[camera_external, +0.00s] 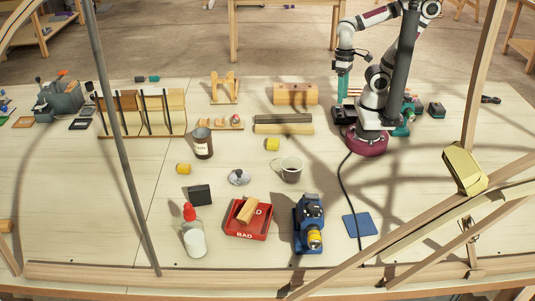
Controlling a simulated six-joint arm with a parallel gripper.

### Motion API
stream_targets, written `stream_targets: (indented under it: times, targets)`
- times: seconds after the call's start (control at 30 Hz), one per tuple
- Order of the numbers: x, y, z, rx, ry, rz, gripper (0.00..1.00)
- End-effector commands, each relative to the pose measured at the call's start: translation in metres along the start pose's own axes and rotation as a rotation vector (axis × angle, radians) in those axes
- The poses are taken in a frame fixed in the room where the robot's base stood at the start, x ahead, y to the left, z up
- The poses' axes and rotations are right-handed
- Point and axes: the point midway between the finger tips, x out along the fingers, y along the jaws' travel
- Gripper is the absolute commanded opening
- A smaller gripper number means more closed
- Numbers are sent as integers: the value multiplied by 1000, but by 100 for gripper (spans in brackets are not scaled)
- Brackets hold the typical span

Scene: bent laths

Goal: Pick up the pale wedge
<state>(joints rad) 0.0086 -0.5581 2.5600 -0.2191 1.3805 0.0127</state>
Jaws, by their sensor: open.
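A pale wooden piece (248,209), the likeliest wedge in view, lies tilted in the red tray marked BAD (262,233). Its taper is too small to make out. My gripper (343,98) hangs from the arm at the back right, pointing down, with teal fingers. It is open and well behind and to the right of the red tray. I see nothing between its fingers.
A blue machine (309,224) stands just right of the tray. A white bottle with a red top (194,234) and a black block (200,195) stand to its left. A grey mug (291,169) stands behind. Bent laths (420,232) cross the front right; an upright pole (118,150) crosses the left.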

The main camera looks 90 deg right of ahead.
Motion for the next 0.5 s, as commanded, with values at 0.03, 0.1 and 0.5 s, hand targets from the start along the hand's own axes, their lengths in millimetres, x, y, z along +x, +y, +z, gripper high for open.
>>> stream_targets:
  times: [0.03,0.1,0.5]
  targets:
    - [0,0,0,0,0,0,50]
    - [0,0,0,0,0,0,50]
    - [16,-119,11,202,-429,-306,50]
